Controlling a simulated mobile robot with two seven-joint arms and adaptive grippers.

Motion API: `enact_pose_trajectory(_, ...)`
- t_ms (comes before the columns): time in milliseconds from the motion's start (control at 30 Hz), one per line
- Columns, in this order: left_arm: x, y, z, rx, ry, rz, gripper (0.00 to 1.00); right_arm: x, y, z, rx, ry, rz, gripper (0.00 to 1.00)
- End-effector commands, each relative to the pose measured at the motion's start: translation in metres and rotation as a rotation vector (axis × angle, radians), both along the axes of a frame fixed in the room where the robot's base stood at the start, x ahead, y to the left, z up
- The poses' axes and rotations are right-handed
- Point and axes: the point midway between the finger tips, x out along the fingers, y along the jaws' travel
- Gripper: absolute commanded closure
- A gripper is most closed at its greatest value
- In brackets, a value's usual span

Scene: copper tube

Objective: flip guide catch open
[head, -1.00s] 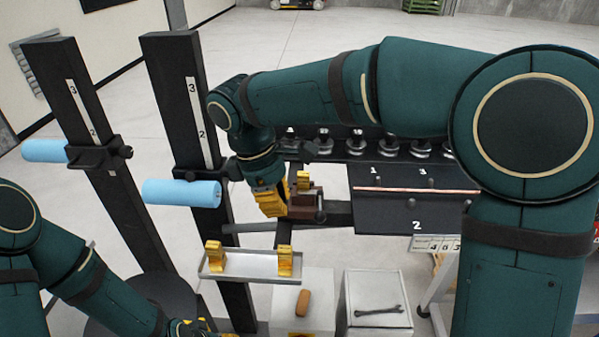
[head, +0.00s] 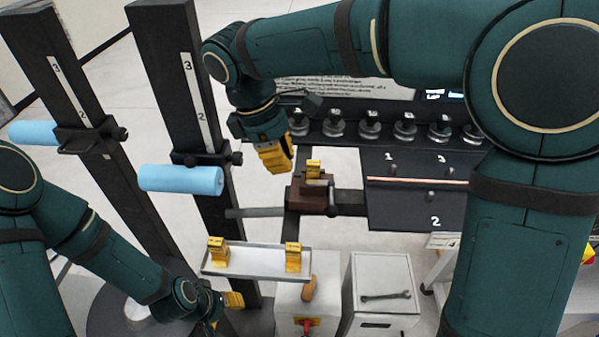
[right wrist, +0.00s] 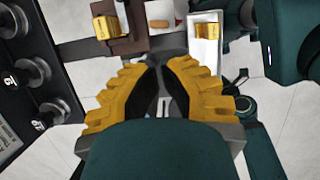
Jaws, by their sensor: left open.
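A dark brown guide block (head: 311,196) with a gold insert (head: 313,168) on top and a small dark lever-like part (head: 332,198) on its right side sits on the black bench arm. I cannot tell for sure which part is the catch. In the right wrist view, the brown block (right wrist: 128,44) and gold insert (right wrist: 106,27) lie at the upper left, beyond the fingertips. My left gripper (head: 222,312) is open and empty, low at the left, below the tray.
A tray (head: 262,262) with two gold blocks is in front of the guide. A copper tube (head: 415,181) lies on the dark numbered board (head: 400,215). Black posts carry blue rollers (head: 182,180) at left.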

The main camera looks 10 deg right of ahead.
Motion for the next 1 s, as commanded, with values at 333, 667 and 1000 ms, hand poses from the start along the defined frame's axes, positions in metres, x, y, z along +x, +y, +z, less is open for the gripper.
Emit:
enact_pose_trajectory(333,0.000,0.000,-0.007,0.001,0.000,0.000,0.53,-0.006,-0.019,-0.063,-0.003,0.006,-0.001,1.00)
enact_pose_trajectory(667,0.000,0.000,-0.007,0.001,0.000,0.000,0.53,-0.015,-0.051,-0.091,-0.001,0.000,-0.003,1.00)
enact_pose_trajectory(1000,0.000,0.000,-0.006,0.001,0.000,0.000,0.53,-0.019,-0.063,-0.094,0.000,0.000,0.000,1.00)
